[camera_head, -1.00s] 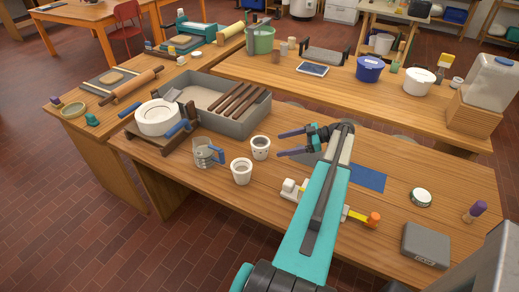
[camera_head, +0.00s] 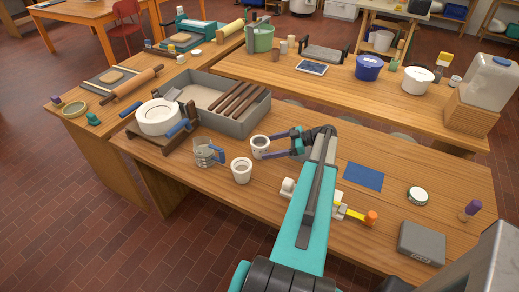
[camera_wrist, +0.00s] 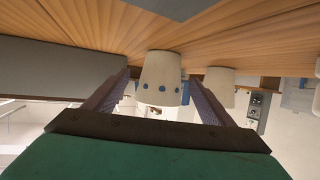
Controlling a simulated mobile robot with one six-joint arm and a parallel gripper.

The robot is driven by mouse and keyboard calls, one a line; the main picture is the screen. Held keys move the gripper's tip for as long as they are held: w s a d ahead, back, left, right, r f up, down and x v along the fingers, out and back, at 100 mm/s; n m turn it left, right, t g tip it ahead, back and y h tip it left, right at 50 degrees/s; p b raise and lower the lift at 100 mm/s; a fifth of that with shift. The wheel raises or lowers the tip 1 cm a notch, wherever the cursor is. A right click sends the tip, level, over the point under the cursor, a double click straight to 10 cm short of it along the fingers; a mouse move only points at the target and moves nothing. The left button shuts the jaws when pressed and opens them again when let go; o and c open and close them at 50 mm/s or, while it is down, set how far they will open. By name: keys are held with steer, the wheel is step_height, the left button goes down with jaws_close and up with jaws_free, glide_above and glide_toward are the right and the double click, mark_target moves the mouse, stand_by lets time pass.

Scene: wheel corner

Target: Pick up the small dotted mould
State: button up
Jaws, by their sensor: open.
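The small dotted mould (camera_head: 258,153) is a white cup standing on the front wooden table, left of my gripper (camera_head: 266,146). In the wrist view, which is upside down, the dotted mould (camera_wrist: 160,80) shows blue dots and sits between the two open fingers of my gripper (camera_wrist: 160,86). I see no finger closed on it. A plain white mould (camera_head: 241,172) stands close by, nearer the front edge. It also shows in the wrist view (camera_wrist: 219,84), just outside the right finger.
A grey clear-sided jug (camera_head: 206,153) stands left of the moulds. Behind are a grey tray (camera_head: 236,124) with brown bars and a white round plaster piece (camera_head: 158,118). A blue sheet (camera_head: 363,176), a round tin (camera_head: 417,196) and a grey box (camera_head: 421,243) lie to the right.

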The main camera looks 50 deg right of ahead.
mark_target(260, 149)
steer(key=shift+p+x, duration=1.1)
steer(key=shift+x, duration=0.25)
steer(key=shift+p+x, duration=0.4)
steer(key=shift+x, duration=0.7)
steer(key=shift+s+a, duration=0.1)
steer(key=c, duration=1.5)
